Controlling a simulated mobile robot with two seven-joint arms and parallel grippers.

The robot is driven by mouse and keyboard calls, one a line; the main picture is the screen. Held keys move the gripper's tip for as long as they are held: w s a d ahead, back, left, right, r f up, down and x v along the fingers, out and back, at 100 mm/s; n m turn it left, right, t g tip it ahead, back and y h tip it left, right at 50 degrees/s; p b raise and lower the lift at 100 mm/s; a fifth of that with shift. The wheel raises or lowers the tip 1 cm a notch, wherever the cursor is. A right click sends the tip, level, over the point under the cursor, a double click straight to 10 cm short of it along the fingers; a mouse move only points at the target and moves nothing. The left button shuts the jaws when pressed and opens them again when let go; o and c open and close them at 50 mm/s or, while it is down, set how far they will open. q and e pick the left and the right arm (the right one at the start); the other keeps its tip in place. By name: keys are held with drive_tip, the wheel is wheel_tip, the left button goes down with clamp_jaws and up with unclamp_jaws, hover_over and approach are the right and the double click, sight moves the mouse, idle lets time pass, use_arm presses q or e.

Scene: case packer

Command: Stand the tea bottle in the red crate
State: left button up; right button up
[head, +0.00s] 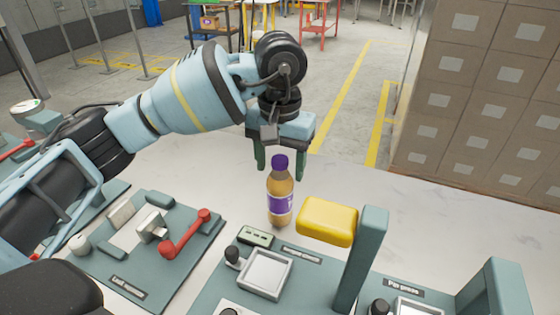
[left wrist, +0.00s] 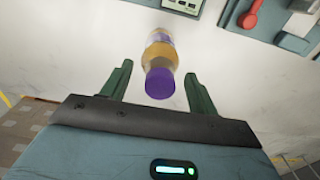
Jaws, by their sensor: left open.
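The tea bottle (head: 280,195), amber with a purple cap and purple label, stands upright on the pale table. My left gripper (head: 278,165) is open just behind the bottle in the head view, with its green fingers pointing down. In the left wrist view the bottle (left wrist: 161,62) shows cap-end nearest, between and a little beyond the open fingertips of the left gripper (left wrist: 160,85). The fingers do not appear to touch it. No red crate shows in either view. My right gripper is not in view.
A panel with a red lever (head: 185,235) lies left of the bottle. Stacked cartons (head: 490,100) stand beyond the table. Bare tabletop (head: 380,205) lies right of the bottle.

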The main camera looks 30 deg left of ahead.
use_arm(q)
wheel_tip(320, 180, up, 12)
drive_tip(key=p, duration=0.1)
drive_tip(key=shift+r, duration=0.15)
drive_tip(key=shift+s, duration=0.1)
